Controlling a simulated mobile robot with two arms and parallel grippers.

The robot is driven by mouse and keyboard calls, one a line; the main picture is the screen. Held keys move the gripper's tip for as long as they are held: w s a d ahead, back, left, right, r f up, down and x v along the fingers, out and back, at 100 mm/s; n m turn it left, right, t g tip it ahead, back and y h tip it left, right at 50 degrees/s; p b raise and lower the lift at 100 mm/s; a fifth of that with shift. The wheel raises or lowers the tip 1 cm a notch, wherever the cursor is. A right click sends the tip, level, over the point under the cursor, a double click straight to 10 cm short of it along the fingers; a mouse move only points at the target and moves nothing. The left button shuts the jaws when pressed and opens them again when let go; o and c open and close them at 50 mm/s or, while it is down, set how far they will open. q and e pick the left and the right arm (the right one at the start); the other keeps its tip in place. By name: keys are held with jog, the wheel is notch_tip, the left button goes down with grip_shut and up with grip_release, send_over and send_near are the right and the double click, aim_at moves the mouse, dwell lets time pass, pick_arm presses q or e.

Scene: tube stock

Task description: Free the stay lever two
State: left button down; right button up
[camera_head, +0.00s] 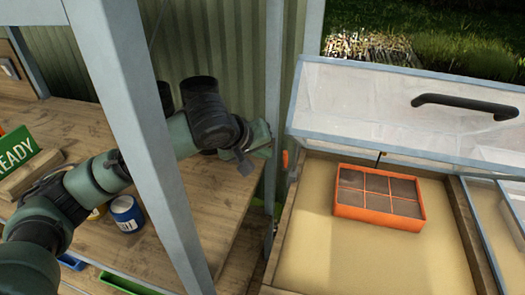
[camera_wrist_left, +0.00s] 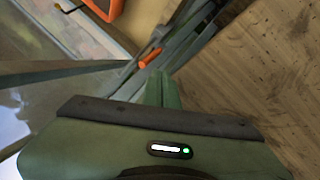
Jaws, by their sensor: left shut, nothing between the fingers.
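A small orange lever (camera_head: 285,158) shows at the left side of the cold frame, beside the grey post. It also shows in the left wrist view (camera_wrist_left: 151,57), just beyond my fingertips. I cannot tell whether it is stay lever two, as no label is readable. My left gripper (camera_head: 264,140) is shut and empty, close to the post and left of the orange lever. In the left wrist view, its green fingers (camera_wrist_left: 162,88) point towards the lever; contact cannot be made out. My right gripper is in neither view.
The cold frame's clear lid (camera_head: 370,95) is raised, with a black handle (camera_head: 465,103). An orange seed tray (camera_head: 378,225) lies inside on sand. A grey post (camera_head: 274,60) stands by the gripper, and another upright (camera_head: 135,120) crosses before my arm. A blue tin (camera_head: 126,212) stands on the wooden bench.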

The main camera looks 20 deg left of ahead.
aim_at(286, 160)
pick_arm(q)
jog(key=x, duration=0.8)
jog(key=shift+d, duration=0.1)
jog(key=w+p, duration=0.1)
jog(key=p, duration=0.3)
jog(key=w+r+g+p, duration=0.1)
jog(key=p, duration=0.4)
jog(key=shift+w+r, duration=0.15)
jog(key=shift+w, duration=0.05)
